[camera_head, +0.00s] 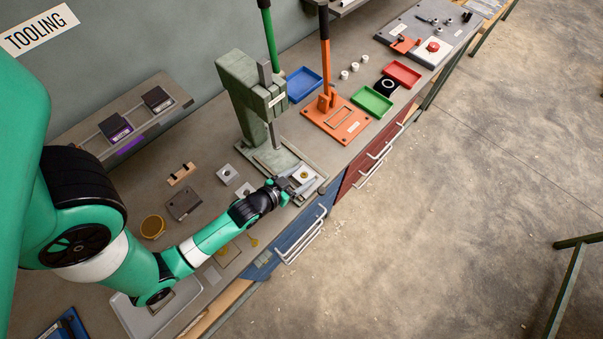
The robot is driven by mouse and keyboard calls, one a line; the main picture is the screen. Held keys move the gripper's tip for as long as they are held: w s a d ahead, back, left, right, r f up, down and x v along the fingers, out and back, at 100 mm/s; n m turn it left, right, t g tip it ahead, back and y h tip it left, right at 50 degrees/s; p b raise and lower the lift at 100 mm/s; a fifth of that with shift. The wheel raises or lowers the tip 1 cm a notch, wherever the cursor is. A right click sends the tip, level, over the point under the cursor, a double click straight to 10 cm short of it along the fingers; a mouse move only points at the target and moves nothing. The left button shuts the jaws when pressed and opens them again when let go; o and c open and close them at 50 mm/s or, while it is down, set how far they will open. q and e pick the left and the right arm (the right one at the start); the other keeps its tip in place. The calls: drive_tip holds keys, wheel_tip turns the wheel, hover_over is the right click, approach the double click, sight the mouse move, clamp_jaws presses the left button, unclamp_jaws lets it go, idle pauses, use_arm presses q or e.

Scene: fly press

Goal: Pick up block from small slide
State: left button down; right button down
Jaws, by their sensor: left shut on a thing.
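My left arm reaches in from the left, and its gripper (287,184) is at the front right of the green fly press (250,95). The gripper is shut on a pale square block (303,174) with a round brass-coloured centre. The block is at the front end of the press base, on or just above what looks like the small slide; I cannot tell whether they touch. The gripper hides part of the block's near side. My right gripper is not in view.
An orange lever press (336,118) and blue, green (371,101) and red trays stand further right. Open floor lies beyond the bench edge.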

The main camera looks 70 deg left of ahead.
use_arm(q)
drive_tip(key=shift+r+p, duration=0.3)
drive_tip(key=shift+r, duration=0.55)
drive_tip(key=w+d+r, duration=0.2)
drive_tip(key=w+r, duration=0.3)
drive_tip(key=w, duration=0.1)
drive_tip(key=w+d+r+p, duration=0.1)
drive_tip(key=w+d+r, duration=0.2)
drive_tip(key=w+r, duration=0.3)
drive_tip(key=shift+w+d, duration=0.25)
drive_tip(key=shift+w, duration=0.2)
